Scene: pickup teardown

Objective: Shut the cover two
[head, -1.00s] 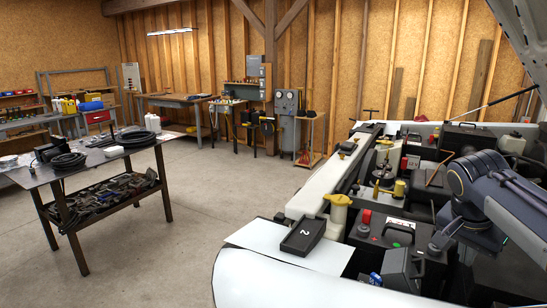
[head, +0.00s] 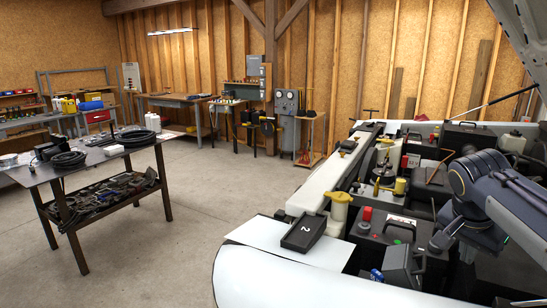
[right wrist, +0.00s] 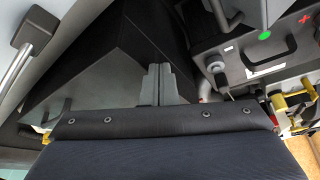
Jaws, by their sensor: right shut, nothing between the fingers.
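Cover two is a small black lid marked with a white "2" (head: 303,232). In the head view it sits at the near left edge of the engine bay, number side up, over a white sheet; I cannot tell how it is hinged. My right gripper (head: 437,243) is to its right, apart from it, low over the engine bay parts. In the right wrist view the right gripper's fingers (right wrist: 157,85) are together and empty, in front of dark panels. Cover two cannot be made out in that view. My left gripper is not in view.
A black battery with a green dot (head: 395,231) and a grey box (head: 400,265) stand between the gripper and cover two. A yellow-capped reservoir (head: 339,206) rises just beyond the cover. A work table (head: 90,165) stands left.

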